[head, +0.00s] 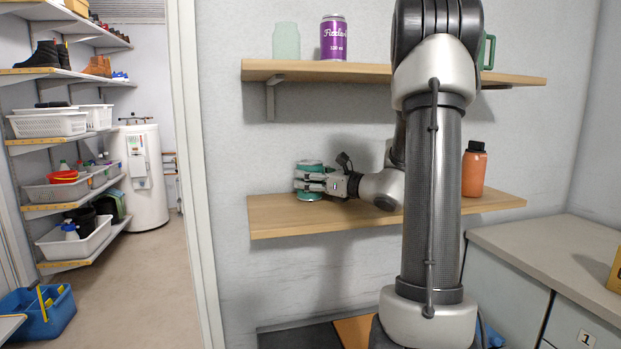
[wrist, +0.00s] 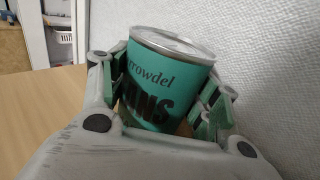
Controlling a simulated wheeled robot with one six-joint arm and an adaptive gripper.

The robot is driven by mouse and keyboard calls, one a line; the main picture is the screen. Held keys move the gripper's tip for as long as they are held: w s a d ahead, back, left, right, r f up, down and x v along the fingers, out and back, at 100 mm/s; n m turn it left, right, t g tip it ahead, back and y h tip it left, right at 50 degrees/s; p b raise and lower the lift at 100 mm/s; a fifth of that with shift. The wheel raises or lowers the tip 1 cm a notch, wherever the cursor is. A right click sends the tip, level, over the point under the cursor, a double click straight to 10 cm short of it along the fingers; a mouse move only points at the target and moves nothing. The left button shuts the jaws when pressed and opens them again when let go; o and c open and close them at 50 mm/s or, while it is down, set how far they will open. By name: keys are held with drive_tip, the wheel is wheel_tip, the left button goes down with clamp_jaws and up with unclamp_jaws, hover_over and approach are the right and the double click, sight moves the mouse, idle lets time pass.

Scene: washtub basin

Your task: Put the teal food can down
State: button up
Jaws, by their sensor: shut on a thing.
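The teal food can (head: 309,168) is at the left part of the lower wooden shelf (head: 280,221) in the head view. My gripper (head: 312,182) is shut on the can, with its fingers around the sides. In the wrist view the teal can (wrist: 165,85) shows its silver lid and dark lettering, and it looks tilted in that picture. The gripper fingers (wrist: 160,100) lie on both sides of it. The can's bottom edge is hidden in the wrist view. In the head view it is at the shelf surface, but I cannot tell whether it touches.
An orange bottle (head: 474,169) stands at the right of the lower shelf. The upper shelf (head: 400,74) holds a pale green glass jar (head: 286,41), a purple can (head: 333,38) and a green mug (head: 488,51). The lower shelf's left end and front edge are bare.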

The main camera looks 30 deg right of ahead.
drive_tip(key=shift+f, duration=0.1)
drive_tip(key=o, duration=1.5)
drive_tip(key=shift+s+d, duration=0.2)
drive_tip(key=shift+s, duration=0.1)
drive_tip(key=v, duration=1.1)
drive_tip(key=shift+s, duration=0.15)
